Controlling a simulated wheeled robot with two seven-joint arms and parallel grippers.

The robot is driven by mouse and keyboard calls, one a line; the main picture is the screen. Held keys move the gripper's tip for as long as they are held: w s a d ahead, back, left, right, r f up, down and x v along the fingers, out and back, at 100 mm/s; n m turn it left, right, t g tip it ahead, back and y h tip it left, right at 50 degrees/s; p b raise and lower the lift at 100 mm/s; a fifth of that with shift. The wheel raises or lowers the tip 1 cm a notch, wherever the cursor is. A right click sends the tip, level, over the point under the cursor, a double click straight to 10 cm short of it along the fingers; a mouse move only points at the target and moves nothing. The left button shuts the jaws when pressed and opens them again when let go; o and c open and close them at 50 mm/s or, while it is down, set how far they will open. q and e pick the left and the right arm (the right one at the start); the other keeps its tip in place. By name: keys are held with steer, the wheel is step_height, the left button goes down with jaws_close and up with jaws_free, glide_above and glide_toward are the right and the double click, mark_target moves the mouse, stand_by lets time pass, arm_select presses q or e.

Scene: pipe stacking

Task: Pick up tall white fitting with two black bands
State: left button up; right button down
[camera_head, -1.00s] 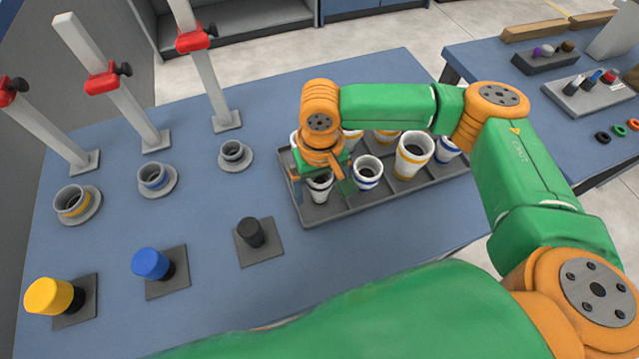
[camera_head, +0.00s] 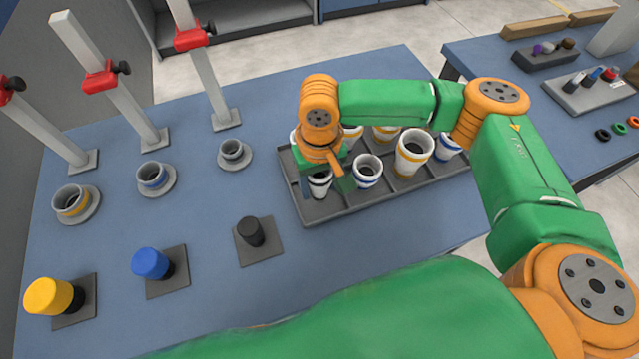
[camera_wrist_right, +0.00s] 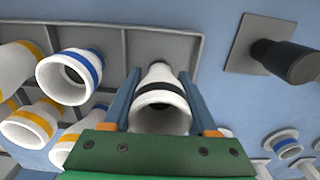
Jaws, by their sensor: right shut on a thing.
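The white fitting with black banding (camera_head: 320,190) stands at the near left end of the grey tray. In the right wrist view the fitting (camera_wrist_right: 161,101) lies between the two fingers, with its open mouth toward the camera and one black band clear. My right gripper (camera_wrist_right: 160,84) is shut on it, one finger on each side. In the head view the right gripper (camera_head: 322,172) is over the fitting and hides part of it. I cannot tell whether the fitting has left the tray floor. My left gripper is not in view.
The grey tray (camera_head: 345,207) also holds several blue-banded and yellow-banded fittings close by, including a blue-banded one (camera_head: 368,172). Yellow, blue and black (camera_head: 250,232) plugs, flanged sockets (camera_head: 234,154) and upright posts (camera_head: 215,80) occupy the table's left. Bare table lies between.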

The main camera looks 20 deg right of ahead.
steer(key=s+a+r, duration=0.1)
steer(key=s+r, duration=1)
steer(key=s, duration=0.3)
steer(key=shift+a+r+p, duration=0.35)
steer(key=shift+r, duration=0.05)
